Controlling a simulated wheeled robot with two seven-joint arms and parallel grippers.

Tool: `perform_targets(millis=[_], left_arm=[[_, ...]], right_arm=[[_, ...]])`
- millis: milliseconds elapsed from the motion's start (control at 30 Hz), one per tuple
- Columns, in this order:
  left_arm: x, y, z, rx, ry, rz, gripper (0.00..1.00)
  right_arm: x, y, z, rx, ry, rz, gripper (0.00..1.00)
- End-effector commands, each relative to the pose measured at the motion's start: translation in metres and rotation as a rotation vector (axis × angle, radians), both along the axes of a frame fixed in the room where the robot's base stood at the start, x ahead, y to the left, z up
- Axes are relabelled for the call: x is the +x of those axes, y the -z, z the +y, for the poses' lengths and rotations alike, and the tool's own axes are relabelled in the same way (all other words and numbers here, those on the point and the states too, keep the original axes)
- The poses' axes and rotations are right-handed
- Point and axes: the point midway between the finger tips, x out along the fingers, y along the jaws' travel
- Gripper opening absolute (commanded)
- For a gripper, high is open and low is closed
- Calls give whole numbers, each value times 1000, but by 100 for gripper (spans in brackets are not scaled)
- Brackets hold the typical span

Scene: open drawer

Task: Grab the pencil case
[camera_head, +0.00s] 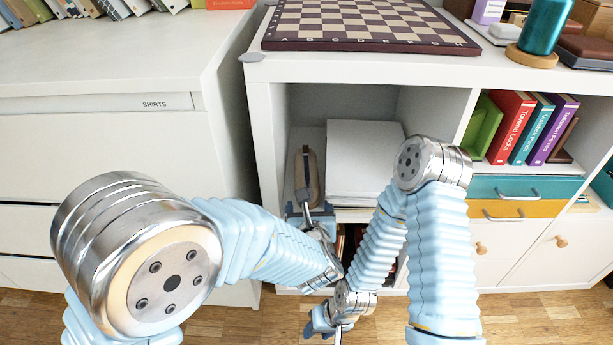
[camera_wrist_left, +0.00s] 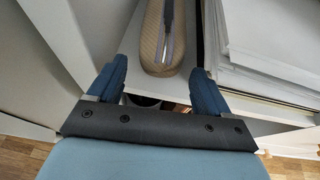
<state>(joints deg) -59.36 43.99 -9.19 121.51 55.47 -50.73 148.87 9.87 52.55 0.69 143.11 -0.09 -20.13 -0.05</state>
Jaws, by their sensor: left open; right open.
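The pencil case (camera_head: 314,172), long and tan-brown with a grey zip strip, lies lengthwise on the shelf of the open cubby. In the left wrist view the pencil case (camera_wrist_left: 153,45) shows its rounded near end between the fingertips. My left gripper (camera_head: 310,212) is at the cubby's front edge, just in front of the case. In the wrist view the left gripper (camera_wrist_left: 158,70) is open with blue fingers on either side, not closed on the case. My right gripper (camera_head: 325,326) hangs low in front of the cabinet, apart from the case; its fingers are partly hidden.
A stack of white paper (camera_head: 365,160) lies right of the case, close to the left gripper's right finger in the wrist view. The cubby's side wall (camera_head: 268,150) is on the left. A chessboard (camera_head: 370,25) sits on the cabinet top. Books (camera_head: 510,125) stand at right.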

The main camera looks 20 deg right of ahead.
Motion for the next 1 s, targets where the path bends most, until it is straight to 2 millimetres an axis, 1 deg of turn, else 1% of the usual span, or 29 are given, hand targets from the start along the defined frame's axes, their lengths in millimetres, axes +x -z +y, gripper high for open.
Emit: perform_targets(millis=[33,100,167,400,700,1000], left_arm=[[7,3,-2,1,-2,-1,79],[15,7,-4,0,0,0,79],[19,8,-4,0,0,0,79],[21,9,-5,0,0,0,79],[21,9,-5,0,0,0,33],[22,8,-4,-1,1,-1,33]], right_arm=[[0,1,0,0,0,0,43],[0,1,0,0,0,0,43],[0,1,0,0,0,0,43],[0,1,0,0,0,0,43],[0,1,0,0,0,0,43],[0,2,0,0,0,0,43]])
